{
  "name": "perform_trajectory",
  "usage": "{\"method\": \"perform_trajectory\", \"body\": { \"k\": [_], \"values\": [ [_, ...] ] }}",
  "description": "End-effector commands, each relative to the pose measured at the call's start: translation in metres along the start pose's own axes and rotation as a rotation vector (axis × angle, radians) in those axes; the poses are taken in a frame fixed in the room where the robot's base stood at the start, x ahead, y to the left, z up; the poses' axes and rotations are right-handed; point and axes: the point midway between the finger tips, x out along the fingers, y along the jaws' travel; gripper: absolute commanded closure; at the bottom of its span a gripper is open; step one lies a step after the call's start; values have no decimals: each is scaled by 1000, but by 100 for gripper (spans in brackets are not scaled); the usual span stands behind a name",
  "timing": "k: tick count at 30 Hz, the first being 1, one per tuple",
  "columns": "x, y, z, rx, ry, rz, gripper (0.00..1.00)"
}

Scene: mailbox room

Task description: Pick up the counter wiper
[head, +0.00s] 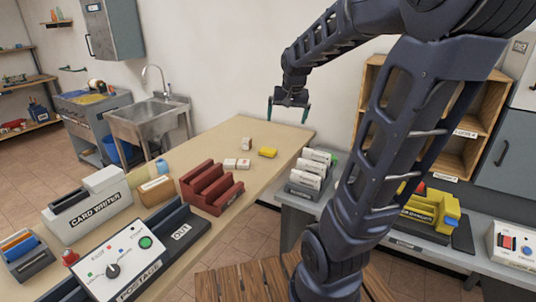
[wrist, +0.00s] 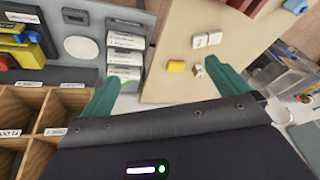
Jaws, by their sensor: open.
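A small yellow block (head: 267,152), which looks like the counter wiper, lies on the tan counter (head: 285,131) near its right edge. It also shows in the wrist view (wrist: 175,67), between the finger lines and beyond the fingertips. My gripper (head: 288,116) is open and empty, held in the air above the far end of the counter, up and to the right of the block in the head view. Its two green fingers (wrist: 160,75) are spread wide in the wrist view. Nothing hides the yellow block.
A dark red rack (head: 211,187) stands nearer on the counter. The counter's far end is clear.

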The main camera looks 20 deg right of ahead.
Motion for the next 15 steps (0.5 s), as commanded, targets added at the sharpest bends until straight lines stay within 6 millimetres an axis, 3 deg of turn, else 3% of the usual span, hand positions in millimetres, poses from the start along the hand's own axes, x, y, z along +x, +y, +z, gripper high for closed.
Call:
{"method": "perform_trajectory", "body": {
  "k": [15],
  "values": [
    [104,-24,-112,187,-13,74,0]
  ]
}}
